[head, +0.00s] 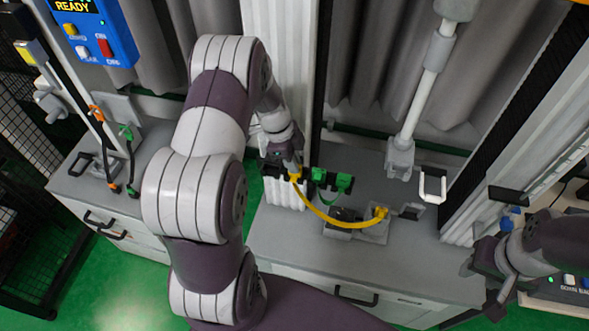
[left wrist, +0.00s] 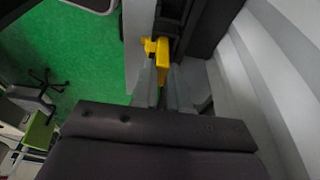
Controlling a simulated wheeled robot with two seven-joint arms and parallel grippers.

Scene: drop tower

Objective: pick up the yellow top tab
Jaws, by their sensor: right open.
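The yellow top tab (head: 295,178) is at the upper end of a yellow strap (head: 335,220) that sags to a yellow end (head: 380,212) on a grey fixture on the bench. My left gripper (head: 292,166) reaches down to the top tab from above. In the left wrist view, the tab (left wrist: 162,56) sits between the two fingertips (left wrist: 162,80) of my left gripper, which look pressed against both its sides. A dark bracket is right behind it. My right gripper (head: 492,262) is open and empty at the right, away from the strap.
Green tabs (head: 331,180) stand close to the right of the yellow top tab. A white post (head: 425,85) and a white U-shaped hook (head: 433,184) are farther right. A control box (head: 95,30) is at upper left. The bench front (head: 290,235) is clear.

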